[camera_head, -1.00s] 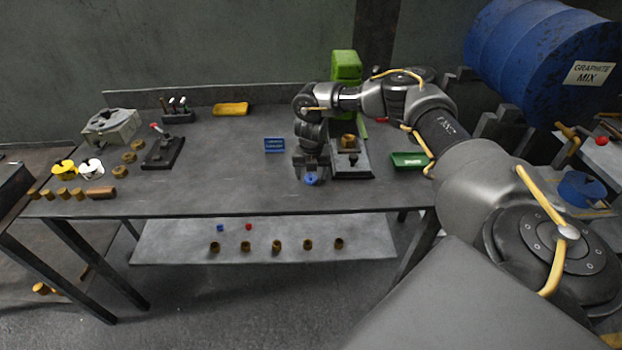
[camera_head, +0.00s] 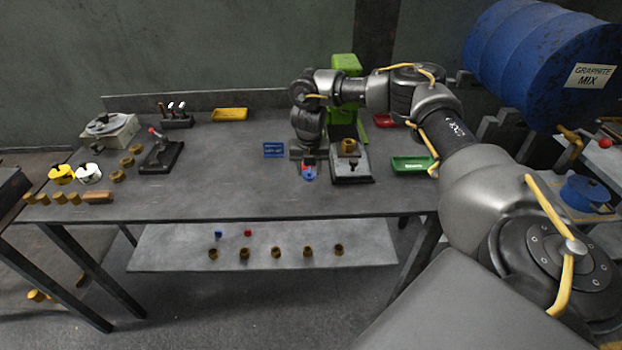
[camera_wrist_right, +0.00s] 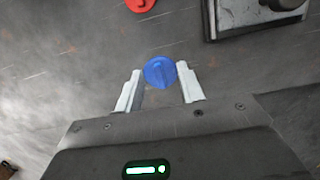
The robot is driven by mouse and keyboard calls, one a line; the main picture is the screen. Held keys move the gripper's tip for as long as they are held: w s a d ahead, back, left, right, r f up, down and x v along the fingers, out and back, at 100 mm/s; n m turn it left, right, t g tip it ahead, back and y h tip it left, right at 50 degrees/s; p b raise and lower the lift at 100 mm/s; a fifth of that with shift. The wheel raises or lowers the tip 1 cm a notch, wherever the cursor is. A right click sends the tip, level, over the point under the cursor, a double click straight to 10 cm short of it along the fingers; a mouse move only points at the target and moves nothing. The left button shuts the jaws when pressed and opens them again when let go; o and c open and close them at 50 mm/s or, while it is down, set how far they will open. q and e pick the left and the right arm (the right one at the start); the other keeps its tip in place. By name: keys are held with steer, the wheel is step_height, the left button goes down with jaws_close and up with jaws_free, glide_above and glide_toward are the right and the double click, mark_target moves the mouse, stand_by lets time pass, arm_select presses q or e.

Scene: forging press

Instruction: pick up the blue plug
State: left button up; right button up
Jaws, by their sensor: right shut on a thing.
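The blue plug (camera_head: 309,175) is a small round disc with a raised ridge, near the middle of the workbench in the head view. In the right wrist view the blue plug (camera_wrist_right: 160,72) sits between the two pale fingertips. My right gripper (camera_head: 309,168) is pointed down and shut on it. In the wrist view my right gripper's fingers (camera_wrist_right: 159,86) flank the plug on both sides. I cannot tell whether the plug is clear of the bench top. My left gripper is not in view.
A red round piece (camera_wrist_right: 141,4) lies just beyond the plug. The green press's grey base (camera_head: 351,173) stands close on the right. A green tray (camera_head: 413,164) is farther right. The bench's left-centre is clear.

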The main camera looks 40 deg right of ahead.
steer(key=a+r+b, duration=0.1)
steer(key=a+r, duration=0.8)
steer(key=a, duration=0.4)
steer(key=shift+s+a+b, duration=0.2)
steer(key=shift+s+b, duration=0.1)
